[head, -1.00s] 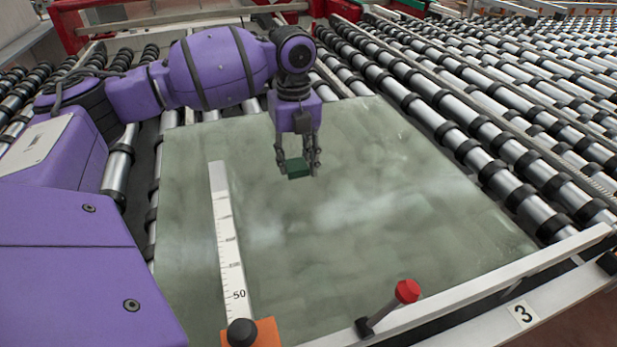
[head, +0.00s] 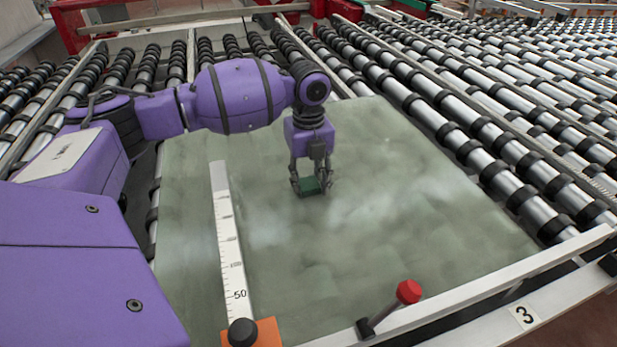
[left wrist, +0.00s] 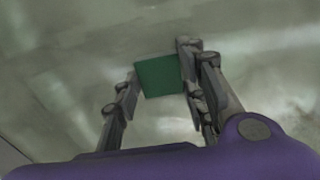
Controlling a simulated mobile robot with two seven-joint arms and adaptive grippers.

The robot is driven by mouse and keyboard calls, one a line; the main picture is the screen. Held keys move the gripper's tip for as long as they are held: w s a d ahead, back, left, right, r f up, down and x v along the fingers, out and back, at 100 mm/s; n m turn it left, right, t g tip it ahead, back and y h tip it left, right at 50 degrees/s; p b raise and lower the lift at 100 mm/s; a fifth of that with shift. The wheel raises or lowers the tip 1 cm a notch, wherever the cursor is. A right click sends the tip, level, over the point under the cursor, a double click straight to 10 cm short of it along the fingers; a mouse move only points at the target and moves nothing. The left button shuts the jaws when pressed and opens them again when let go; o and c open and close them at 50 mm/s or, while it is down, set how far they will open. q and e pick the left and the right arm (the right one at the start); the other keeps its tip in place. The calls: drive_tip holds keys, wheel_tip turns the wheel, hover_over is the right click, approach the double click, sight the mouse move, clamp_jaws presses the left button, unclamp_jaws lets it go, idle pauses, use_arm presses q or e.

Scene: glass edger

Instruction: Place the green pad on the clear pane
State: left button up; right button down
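The green pad (head: 309,187) is between the fingers of my left gripper (head: 311,186), over the middle of the clear pane (head: 400,220). In the left wrist view the green pad (left wrist: 160,76) shows as a flat dark green square, with the fingers of the left gripper (left wrist: 162,85) on both sides of it. The gripper is shut on the pad and points down. I cannot tell whether the pad touches the pane or hangs just above it. The clear pane looks grey-green and lies flat on the rollers. My right gripper is not in view.
A white ruler (head: 227,235) with an orange end block (head: 262,331) lies on the left of the pane. A red-knobbed lever (head: 407,292) stands at the front rail. Black-ringed rollers (head: 480,140) run along the right. Much of the pane's right side is bare.

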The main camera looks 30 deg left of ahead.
sight(308, 183)
use_arm(q)
drive_tip(key=o, duration=0.4)
wheel_tip(308, 183, up, 12)
drive_tip(key=shift+r, duration=0.15)
idle(0.3)
idle(0.4)
